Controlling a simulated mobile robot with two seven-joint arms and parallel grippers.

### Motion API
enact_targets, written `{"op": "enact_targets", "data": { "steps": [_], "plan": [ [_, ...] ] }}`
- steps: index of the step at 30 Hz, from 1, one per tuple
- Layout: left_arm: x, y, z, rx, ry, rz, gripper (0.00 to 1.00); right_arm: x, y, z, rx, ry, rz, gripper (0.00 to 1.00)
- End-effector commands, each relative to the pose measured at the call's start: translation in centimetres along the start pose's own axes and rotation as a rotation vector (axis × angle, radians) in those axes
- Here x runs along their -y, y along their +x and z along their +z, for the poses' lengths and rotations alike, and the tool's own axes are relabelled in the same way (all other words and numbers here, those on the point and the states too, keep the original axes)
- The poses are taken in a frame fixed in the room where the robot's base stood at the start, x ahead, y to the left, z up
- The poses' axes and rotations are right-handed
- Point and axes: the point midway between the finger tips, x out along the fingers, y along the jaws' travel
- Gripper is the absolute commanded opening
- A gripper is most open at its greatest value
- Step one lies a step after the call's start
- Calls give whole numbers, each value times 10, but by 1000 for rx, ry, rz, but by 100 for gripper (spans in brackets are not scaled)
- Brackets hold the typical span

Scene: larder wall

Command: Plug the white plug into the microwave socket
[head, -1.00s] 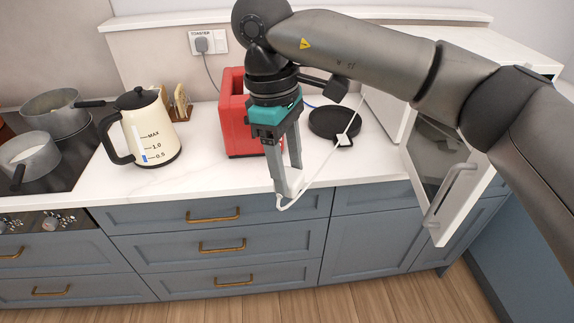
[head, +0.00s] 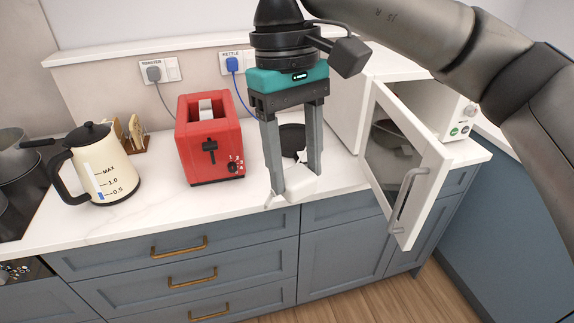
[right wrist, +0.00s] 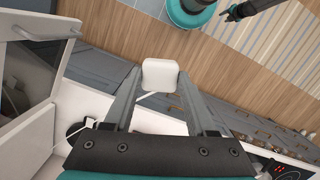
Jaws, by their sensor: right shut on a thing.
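The white plug (head: 300,185) is a pale block between the fingertips of my right gripper (head: 294,190), above the counter's front edge. My right gripper is shut on it. The right wrist view shows the plug's blank white face (right wrist: 160,74) between the two fingers. A thin white cable (head: 270,199) shows beside the plug. The white microwave (head: 452,108) stands at the right with its door (head: 405,165) swung open. I see no socket labelled for the microwave. A dark forked part in the right wrist view may be my left gripper; its jaws are unclear.
A red toaster (head: 210,140) and a cream kettle (head: 92,170) stand on the counter (head: 150,212). The toaster socket (head: 158,72) and kettle socket (head: 236,62) hold plugs. A black round dish (head: 293,136) lies behind my right fingers. The open door juts past the counter edge.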

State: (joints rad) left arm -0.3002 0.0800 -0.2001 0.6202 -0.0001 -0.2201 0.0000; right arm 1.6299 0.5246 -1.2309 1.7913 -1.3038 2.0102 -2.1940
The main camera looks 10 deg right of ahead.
Motion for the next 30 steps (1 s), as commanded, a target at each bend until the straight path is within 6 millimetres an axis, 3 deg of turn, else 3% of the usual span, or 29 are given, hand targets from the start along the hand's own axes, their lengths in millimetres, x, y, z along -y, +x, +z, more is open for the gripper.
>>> {"op": "enact_targets", "data": {
  "steps": [13,30],
  "plan": [
    [0,0,0,0,0,0,50,4,-1,-8,-1,29,-5,8],
    [0,0,0,0,0,0,50,40,-13,-82,0,339,-52,8]
  ]
}}
